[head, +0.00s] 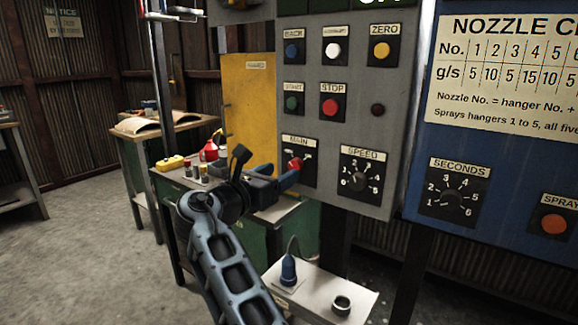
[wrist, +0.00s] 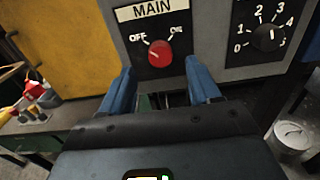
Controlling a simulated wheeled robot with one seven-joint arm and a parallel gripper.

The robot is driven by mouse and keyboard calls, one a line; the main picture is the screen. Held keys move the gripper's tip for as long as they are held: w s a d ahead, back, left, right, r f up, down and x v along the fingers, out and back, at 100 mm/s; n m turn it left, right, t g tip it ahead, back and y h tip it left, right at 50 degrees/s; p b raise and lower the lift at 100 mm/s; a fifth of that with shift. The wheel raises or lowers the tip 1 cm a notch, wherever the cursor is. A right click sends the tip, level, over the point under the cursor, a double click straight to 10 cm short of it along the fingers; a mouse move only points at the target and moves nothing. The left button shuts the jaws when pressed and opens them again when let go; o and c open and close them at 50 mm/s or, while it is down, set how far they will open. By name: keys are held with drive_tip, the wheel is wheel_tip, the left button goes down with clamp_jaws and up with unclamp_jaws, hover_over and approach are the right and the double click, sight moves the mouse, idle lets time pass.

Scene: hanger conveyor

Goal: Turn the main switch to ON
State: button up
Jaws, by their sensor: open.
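The main switch is a red round knob (wrist: 160,53) on a dark plate under a MAIN label, with OFF marked at upper left and ON at upper right. A pale mark on the knob seems to lean toward OFF, but it is small. In the head view the red knob (head: 295,164) sits low on the grey panel, left of the SPEED dial. My gripper (wrist: 160,74) is open and empty. Its two blue fingers stand apart, just below the knob to its left and right in the wrist view. In the head view my gripper (head: 287,182) covers the area just below the switch; contact cannot be told.
The grey panel (head: 330,60) carries several buttons and the SPEED dial (head: 358,181). A blue panel (head: 420,120) with a SECONDS dial (head: 453,197) stands at right.

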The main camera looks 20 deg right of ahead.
sight(293, 166)
drive_tip(key=shift+x, duration=2.6)
drive_tip(key=shift+c, duration=0.4)
drive_tip(key=c, duration=0.9)
